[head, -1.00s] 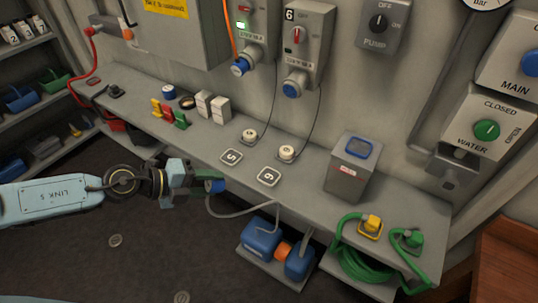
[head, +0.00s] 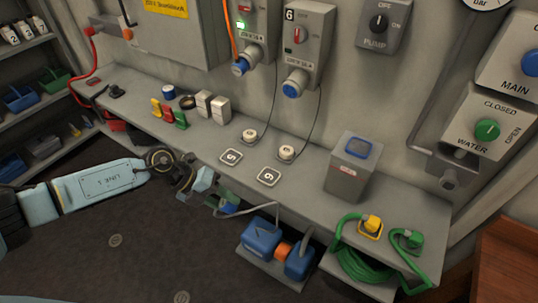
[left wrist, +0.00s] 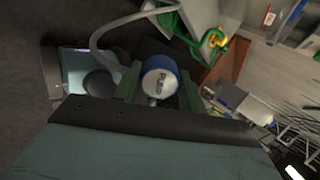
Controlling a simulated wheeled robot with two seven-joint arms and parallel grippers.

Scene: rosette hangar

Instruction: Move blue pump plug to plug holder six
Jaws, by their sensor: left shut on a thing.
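The blue pump plug (head: 228,209) is held in my left gripper (head: 230,200), just off the front edge of the bench. A grey cable runs from the plug towards the blue pump (head: 262,237). A square tile marked 6 (head: 268,177) lies on the bench, up and right of the gripper. Above it on the wall is a grey switch box numbered 6 (head: 305,45) with a blue round fitting (head: 292,90). My right gripper is out of view.
A tile marked 5 (head: 231,157) and two white round caps on thin cords lie on the bench (head: 410,200). A grey box (head: 352,165) stands to the right. The floor before the bench is open.

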